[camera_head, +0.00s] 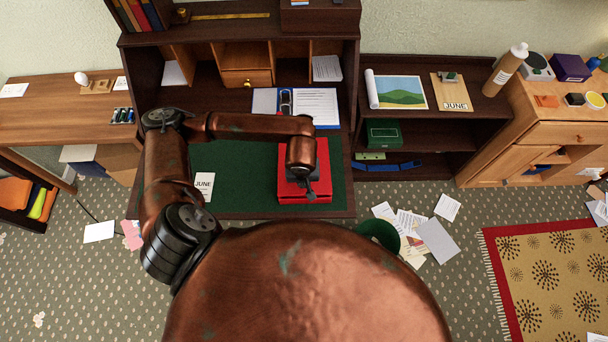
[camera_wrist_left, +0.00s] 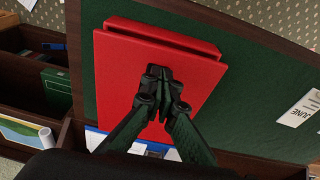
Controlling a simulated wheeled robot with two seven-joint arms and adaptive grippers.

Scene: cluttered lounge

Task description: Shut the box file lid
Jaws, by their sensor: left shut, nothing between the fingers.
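The red box file (camera_head: 322,165) lies on the green desk mat (camera_head: 247,184) of the dark wooden desk. In the left wrist view, the box file (camera_wrist_left: 196,89) shows a flat red top, with its lid looking down or nearly down; a narrow step runs along one edge. I cannot tell whether the lid is fully seated. My left gripper (camera_head: 311,193) is shut and empty, over the lid; in the left wrist view its fingertips (camera_wrist_left: 158,73) are together at or just above the red surface. Contact is unclear. My right gripper is not in view.
A blue clipboard with papers (camera_head: 313,107) lies behind the box file. A JUNE card (camera_head: 204,186) lies left on the mat. A dark shelf (camera_head: 430,120) stands to the right. Loose papers (camera_head: 437,240) and a green bin (camera_head: 379,232) are on the floor.

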